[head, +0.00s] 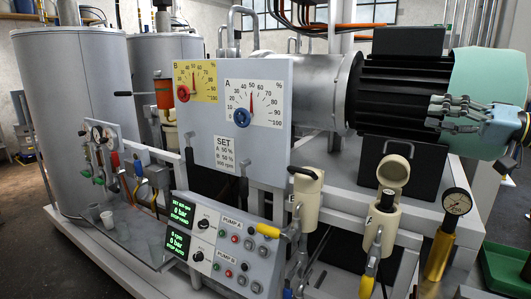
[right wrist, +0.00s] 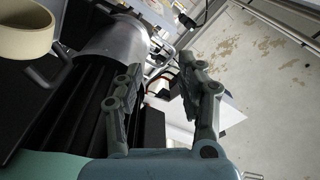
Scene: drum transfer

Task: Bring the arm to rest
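My right gripper (head: 436,112) is in front of the black ribbed motor (head: 390,75) at the upper right of the head view, its fingers pointing left. In the right wrist view the two fingers of the right gripper (right wrist: 160,68) stand apart with nothing between them. The ribbed motor (right wrist: 85,110) is to the left of and behind the fingers there. I cannot tell whether a finger touches it. My left gripper shows in neither view.
A panel carries yellow dial B (head: 195,81) and white dial A (head: 253,103). Below is a pump console (head: 228,255) with lit green displays. A steel tank (head: 80,110) stands left. An open-lidded cream cup (head: 388,190) and a gauge (head: 456,202) are below my right gripper.

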